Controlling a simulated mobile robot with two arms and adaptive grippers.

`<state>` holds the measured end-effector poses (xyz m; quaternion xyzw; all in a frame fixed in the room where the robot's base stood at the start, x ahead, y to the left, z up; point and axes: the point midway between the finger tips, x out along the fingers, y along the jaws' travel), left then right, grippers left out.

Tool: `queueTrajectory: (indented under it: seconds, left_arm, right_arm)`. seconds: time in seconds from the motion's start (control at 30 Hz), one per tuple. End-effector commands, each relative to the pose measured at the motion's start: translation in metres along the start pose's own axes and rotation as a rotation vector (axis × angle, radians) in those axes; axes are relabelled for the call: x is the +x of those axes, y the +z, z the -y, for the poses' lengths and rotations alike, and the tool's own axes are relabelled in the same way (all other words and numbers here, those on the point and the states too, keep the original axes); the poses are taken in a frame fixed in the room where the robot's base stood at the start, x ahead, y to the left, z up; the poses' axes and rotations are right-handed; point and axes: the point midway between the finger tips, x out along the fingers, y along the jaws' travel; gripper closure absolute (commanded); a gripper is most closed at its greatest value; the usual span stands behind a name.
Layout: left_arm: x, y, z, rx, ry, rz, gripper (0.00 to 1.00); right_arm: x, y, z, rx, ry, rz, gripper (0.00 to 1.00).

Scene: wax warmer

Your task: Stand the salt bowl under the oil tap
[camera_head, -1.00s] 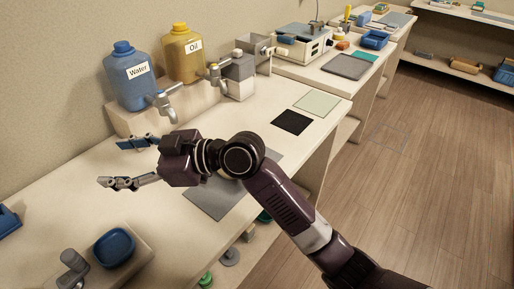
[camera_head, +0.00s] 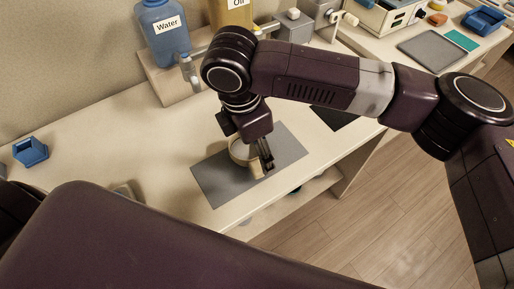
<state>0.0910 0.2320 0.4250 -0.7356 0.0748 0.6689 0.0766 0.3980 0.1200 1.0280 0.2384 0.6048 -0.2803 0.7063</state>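A small tan bowl (camera_head: 239,153), which I take to be the salt bowl, sits on or just over the grey mat (camera_head: 215,185). My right gripper (camera_head: 267,163) points down at its right rim. The fingers overlap the rim, and I cannot tell whether they are closed on it. The yellow oil jar (camera_head: 229,14) stands at the back, cut off by the top edge. My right arm hides most of its tap. My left arm fills the lower foreground; its gripper is out of view.
A blue water jar (camera_head: 162,40) with a metal tap (camera_head: 187,68) stands left of the oil jar. A blue tray (camera_head: 31,151) lies at the left. A black mat (camera_head: 335,118) lies to the right. The counter left of the grey mat is clear.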

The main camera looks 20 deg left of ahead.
Motion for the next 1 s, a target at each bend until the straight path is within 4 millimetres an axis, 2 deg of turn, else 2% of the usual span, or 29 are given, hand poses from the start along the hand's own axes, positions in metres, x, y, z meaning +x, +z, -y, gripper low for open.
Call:
queueTrajectory:
  seconds: [0.2, 0.4, 0.7, 0.77, 1.0]
  left_arm:
    - [-0.014, 0.014, 0.004, 0.002, -0.005, 0.022, 0.6]
    - [-0.023, 0.007, 0.005, 0.002, -0.006, 0.014, 0.6]
    - [-0.022, -0.006, 0.005, 0.001, -0.006, -0.006, 0.6]
    - [-0.022, -0.006, 0.005, 0.001, -0.005, -0.006, 0.6]
    - [-0.022, -0.004, 0.002, 0.0, -0.002, -0.003, 0.6]
  right_arm:
    - [0.024, -0.002, 0.001, 0.001, -0.003, -0.003, 0.42]
    - [0.054, -0.004, 0.001, 0.002, -0.001, -0.004, 0.42]
    - [0.062, -0.004, 0.0, 0.0, 0.002, -0.004, 0.42]
    - [0.062, -0.004, 0.0, 0.001, 0.002, -0.004, 0.46]
    - [0.062, -0.004, 0.001, 0.001, 0.002, -0.004, 0.72]
